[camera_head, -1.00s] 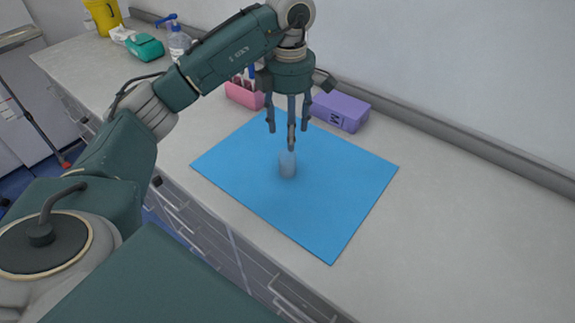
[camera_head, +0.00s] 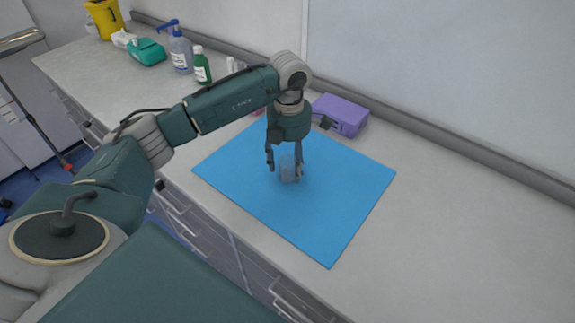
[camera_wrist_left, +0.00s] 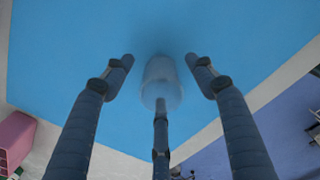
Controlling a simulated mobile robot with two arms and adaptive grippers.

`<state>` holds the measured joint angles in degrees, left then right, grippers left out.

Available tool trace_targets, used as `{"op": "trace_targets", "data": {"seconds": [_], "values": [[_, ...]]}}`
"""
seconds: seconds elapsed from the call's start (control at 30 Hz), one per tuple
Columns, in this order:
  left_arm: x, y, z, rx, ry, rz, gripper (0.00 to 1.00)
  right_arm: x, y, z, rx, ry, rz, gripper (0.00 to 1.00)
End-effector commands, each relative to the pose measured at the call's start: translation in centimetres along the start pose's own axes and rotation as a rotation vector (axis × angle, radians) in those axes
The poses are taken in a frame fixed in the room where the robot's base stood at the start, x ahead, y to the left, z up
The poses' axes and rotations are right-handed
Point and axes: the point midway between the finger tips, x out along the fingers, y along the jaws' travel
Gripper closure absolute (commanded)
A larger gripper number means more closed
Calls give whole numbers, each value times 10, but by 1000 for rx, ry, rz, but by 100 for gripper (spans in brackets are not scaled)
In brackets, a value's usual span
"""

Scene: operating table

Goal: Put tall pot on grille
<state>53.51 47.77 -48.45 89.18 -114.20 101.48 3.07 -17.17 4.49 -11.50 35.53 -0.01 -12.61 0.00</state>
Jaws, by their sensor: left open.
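The tall pot appears to be the small translucent pot (camera_head: 289,171) standing upright on the blue mat (camera_head: 325,220). My left gripper (camera_head: 285,170) is lowered around it from above, with its fingers apart. In the left wrist view the pot (camera_wrist_left: 160,79) sits between the open fingers of my left gripper (camera_wrist_left: 160,78), with gaps to the two outer fingers. The middle finger lies in front of it, and I cannot tell whether it touches. I see no grille in either view. My right gripper is not in view.
A purple box (camera_head: 341,115) stands behind the mat. A pink rack (camera_wrist_left: 14,138) shows in the wrist view. A green bottle (camera_head: 201,66), a pump bottle (camera_head: 180,50) and a yellow bin (camera_head: 104,18) stand at the back left. The counter right of the mat is clear.

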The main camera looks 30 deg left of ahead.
Motion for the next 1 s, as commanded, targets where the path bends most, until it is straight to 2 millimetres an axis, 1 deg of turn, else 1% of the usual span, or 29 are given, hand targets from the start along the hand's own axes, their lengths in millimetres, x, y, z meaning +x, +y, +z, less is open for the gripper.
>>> {"op": "trace_targets", "data": {"seconds": [0.03, 0.13, 0.37, 0.4, 0.47, 0.6, 0.63, 0.73, 0.77, 1.0], "values": [[5, 0, 0, -2, 1, -1, 43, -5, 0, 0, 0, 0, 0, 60], [14, 0, 0, -2, -1, 0, 43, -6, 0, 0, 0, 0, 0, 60], [17, 1, 1, -1, -4, 1, 43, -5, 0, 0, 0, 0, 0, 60], [17, 1, 1, -1, -4, 1, 47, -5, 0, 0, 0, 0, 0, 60], [17, 1, 1, -1, -4, 1, 59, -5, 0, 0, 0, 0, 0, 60], [17, 1, 1, -1, -4, 1, 87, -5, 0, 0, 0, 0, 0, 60], [17, 1, 1, -1, -4, 1, 92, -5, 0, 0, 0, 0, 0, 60], [17, 1, 1, -1, -4, 1, 92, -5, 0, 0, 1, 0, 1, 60], [17, 1, 1, -1, -4, 1, 96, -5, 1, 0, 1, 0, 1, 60], [16, 1, 1, -1, -4, 2, 96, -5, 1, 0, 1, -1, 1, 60]]}}
